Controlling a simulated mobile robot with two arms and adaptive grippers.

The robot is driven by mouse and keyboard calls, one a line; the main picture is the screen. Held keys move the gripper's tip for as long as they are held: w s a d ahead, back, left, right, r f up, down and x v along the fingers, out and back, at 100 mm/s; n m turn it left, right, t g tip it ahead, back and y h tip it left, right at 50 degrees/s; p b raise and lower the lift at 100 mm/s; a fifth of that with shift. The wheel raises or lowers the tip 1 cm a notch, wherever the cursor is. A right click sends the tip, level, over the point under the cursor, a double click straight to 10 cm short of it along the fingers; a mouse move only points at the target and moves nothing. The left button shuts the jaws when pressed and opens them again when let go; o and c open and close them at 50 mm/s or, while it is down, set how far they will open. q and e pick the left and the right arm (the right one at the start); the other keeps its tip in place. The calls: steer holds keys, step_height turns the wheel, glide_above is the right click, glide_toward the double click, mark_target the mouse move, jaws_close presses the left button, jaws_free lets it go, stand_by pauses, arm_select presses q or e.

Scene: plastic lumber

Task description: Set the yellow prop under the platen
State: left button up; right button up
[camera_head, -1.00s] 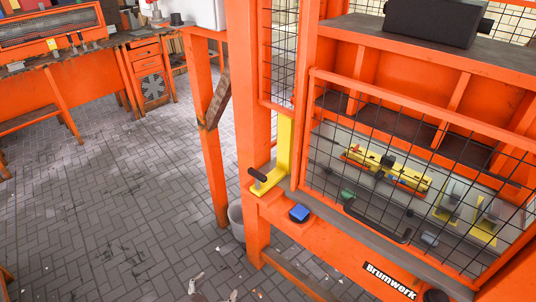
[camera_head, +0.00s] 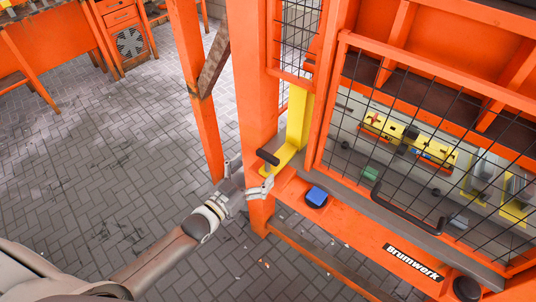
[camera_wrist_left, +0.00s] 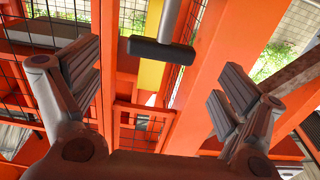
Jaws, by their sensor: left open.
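The yellow prop (camera_head: 299,122) stands upright against the orange machine frame, with a foot at its lower end and a black-gripped handle (camera_head: 268,157) sticking out. In the left wrist view the handle's dark grip (camera_wrist_left: 162,51) lies ahead, between and beyond the fingers, with the yellow prop (camera_wrist_left: 151,74) behind it. My left gripper (camera_head: 250,178) is open and empty, just below and beside the handle; its spread fingers (camera_wrist_left: 160,85) also show in the left wrist view. The platen is not clearly identifiable behind the mesh guard (camera_head: 420,150). My right gripper is not in view.
A blue button (camera_head: 316,197) sits on the orange front rail, right of the handle. The mesh guard has a dark pull handle (camera_head: 408,210) and covers the machine's inside. An orange post (camera_head: 196,90) stands left of the machine. The brick floor (camera_head: 110,170) is open at left.

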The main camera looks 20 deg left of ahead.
mark_target(265, 159)
arm_select(q)
steer(key=x, duration=0.5)
steer(key=shift+w, duration=0.15)
steer(key=shift+w+d+p, duration=0.15)
steer(key=shift+w+p, duration=0.15)
steer(key=shift+w, duration=0.25)
steer(key=shift+w+f, duration=0.1)
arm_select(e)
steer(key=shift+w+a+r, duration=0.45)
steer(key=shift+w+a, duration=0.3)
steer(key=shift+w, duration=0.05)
